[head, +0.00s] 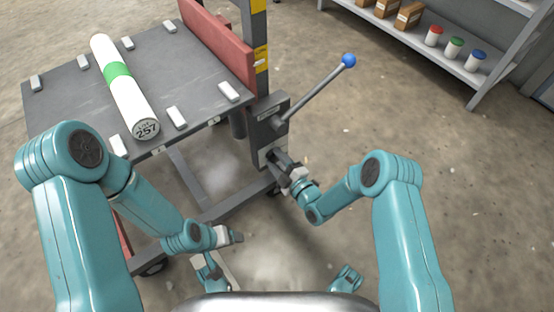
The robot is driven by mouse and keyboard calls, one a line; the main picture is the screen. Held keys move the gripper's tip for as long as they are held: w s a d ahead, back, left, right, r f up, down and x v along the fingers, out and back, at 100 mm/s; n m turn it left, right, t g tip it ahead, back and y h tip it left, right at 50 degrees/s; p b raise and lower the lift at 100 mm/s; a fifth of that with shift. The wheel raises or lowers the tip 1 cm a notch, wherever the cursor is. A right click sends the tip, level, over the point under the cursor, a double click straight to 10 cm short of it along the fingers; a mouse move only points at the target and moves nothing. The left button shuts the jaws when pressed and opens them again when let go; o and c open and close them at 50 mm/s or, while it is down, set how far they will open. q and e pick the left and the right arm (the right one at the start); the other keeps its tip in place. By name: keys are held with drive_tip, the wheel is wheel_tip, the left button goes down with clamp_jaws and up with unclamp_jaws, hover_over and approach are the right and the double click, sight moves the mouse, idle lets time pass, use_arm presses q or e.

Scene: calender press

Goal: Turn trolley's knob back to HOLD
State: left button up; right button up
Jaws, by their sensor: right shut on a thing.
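The trolley (60,113) has a dark grey top and stands ahead on the left. A grey control post (268,127) stands at its right corner, with a lever ending in a blue ball (348,60) slanting up to the right. My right gripper (284,166) is at the lower plate of this post, shut on the knob there. The gripper hides most of the knob and its markings, so I cannot read its setting. My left gripper (238,237) is low in front of the trolley, away from the post; its fingers are too small to judge.
A white roll (103,60) with a green band and the label 257 lies on the trolley top among several small white blocks. A red board (215,40) edges the top. A shelf (440,55) with boxes and jars stands at back right. The floor at right is clear.

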drive_tip(key=n, duration=0.6)
drive_tip(key=shift+w, duration=0.1)
idle(0.6)
drive_tip(key=o, duration=1.1)
drive_tip(key=shift+f, duration=0.1)
